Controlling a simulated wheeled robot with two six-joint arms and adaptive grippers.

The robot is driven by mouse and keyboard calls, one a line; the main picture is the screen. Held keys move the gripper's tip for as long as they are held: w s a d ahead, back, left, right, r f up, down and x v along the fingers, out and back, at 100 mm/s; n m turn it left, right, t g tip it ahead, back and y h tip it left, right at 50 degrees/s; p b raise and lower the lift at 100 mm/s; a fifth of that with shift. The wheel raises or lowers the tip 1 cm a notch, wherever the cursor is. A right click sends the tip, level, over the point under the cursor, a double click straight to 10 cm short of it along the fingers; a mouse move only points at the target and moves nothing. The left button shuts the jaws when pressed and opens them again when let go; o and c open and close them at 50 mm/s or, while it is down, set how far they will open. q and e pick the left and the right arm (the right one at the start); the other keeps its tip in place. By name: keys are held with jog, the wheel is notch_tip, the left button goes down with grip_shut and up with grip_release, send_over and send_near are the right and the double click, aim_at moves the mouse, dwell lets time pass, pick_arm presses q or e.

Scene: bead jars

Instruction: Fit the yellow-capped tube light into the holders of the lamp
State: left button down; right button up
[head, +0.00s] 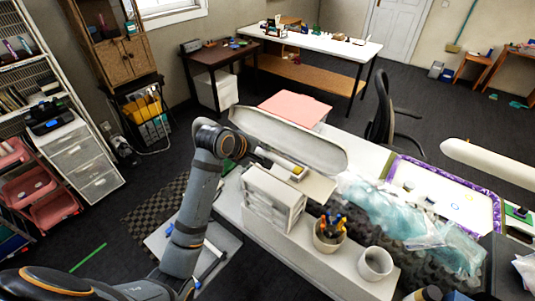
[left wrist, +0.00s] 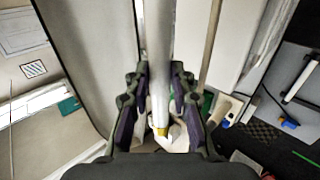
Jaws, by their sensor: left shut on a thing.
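My left gripper (head: 262,157) reaches in below the long white lamp hood (head: 290,140). In the left wrist view the gripper (left wrist: 159,100) is shut on the white tube light (left wrist: 158,50), which runs lengthwise between its fingers. The yellow cap (left wrist: 161,132) is at the tube's lower end in that view. The hood's pale rounded panel (left wrist: 70,60) lies left of the tube. In the head view a small yellow spot (head: 297,170) shows under the hood; I cannot tell if it is the cap. The lamp's holders cannot be made out. My right gripper is not in view.
A small white drawer unit (head: 272,205) stands just below the gripper. A pen cup (head: 328,240) and a white mug (head: 375,264) stand in front. Crumpled clear plastic (head: 400,212) and a purple-rimmed tray (head: 495,222) lie to the right. Another white hood (head: 490,163) juts in at right.

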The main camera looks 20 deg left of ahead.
pick_arm(q)
jog(key=shift+f, duration=0.15)
jog(key=c, duration=1.1)
grip_release()
jog(key=shift+o, duration=0.2)
jog(key=v, duration=1.2)
jog(key=shift+d, duration=0.15)
